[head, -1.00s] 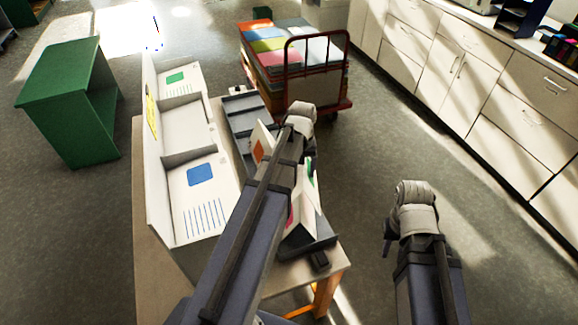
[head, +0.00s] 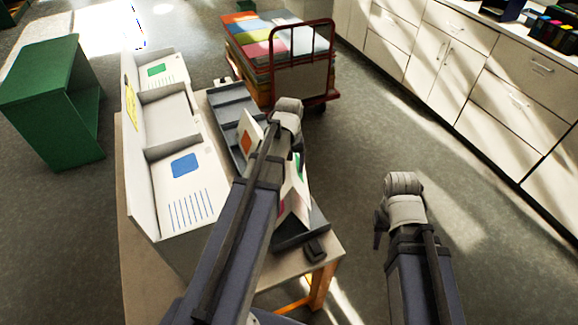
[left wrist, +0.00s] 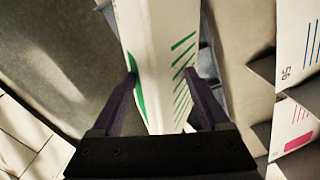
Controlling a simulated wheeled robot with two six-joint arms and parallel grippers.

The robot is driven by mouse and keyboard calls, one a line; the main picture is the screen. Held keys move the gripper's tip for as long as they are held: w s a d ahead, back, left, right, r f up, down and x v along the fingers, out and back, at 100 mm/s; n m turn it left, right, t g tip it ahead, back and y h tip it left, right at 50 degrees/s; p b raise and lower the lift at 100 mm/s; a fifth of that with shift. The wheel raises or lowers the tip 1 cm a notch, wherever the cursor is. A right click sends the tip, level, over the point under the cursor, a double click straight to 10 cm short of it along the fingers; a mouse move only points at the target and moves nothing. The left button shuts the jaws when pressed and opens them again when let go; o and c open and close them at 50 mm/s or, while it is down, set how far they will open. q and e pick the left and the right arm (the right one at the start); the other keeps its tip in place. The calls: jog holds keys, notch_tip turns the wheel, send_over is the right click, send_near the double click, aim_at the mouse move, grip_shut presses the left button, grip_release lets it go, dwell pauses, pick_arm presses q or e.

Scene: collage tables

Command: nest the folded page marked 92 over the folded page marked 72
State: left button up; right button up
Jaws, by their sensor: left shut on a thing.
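My left gripper (left wrist: 160,78) is shut on a white folded page with green stripes (left wrist: 158,35). In the head view my left arm hides most of it. A page with a magenta patch (left wrist: 298,142) and one with blue lines (left wrist: 312,45) stand right of my gripper in the left wrist view. I cannot read 92 or 72 on any page. My right gripper (head: 379,238) is off the table's right side; its fingers barely show.
A white display board (head: 150,200) with blue and green patches stands on the table's left. The grey tray (head: 232,98) runs along its right. A red cart (head: 322,95) with coloured stacks is behind, a green shelf (head: 45,85) at left, white cabinets (head: 470,75) at right.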

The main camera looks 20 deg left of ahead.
pick_arm(q)
notch_tip(320, 180, down, 12)
jog(key=b, duration=1.1)
jog(key=c, duration=0.3)
jog(key=o, duration=1.5)
jog(key=shift+r, duration=0.1)
jog(key=shift+r, duration=0.15)
notch_tip(320, 180, up, 8)
jog(key=p, duration=0.7)
jog(key=shift+f+p, duration=0.2)
jog(key=shift+p, duration=0.2)
jog(key=shift+f, duration=0.1)
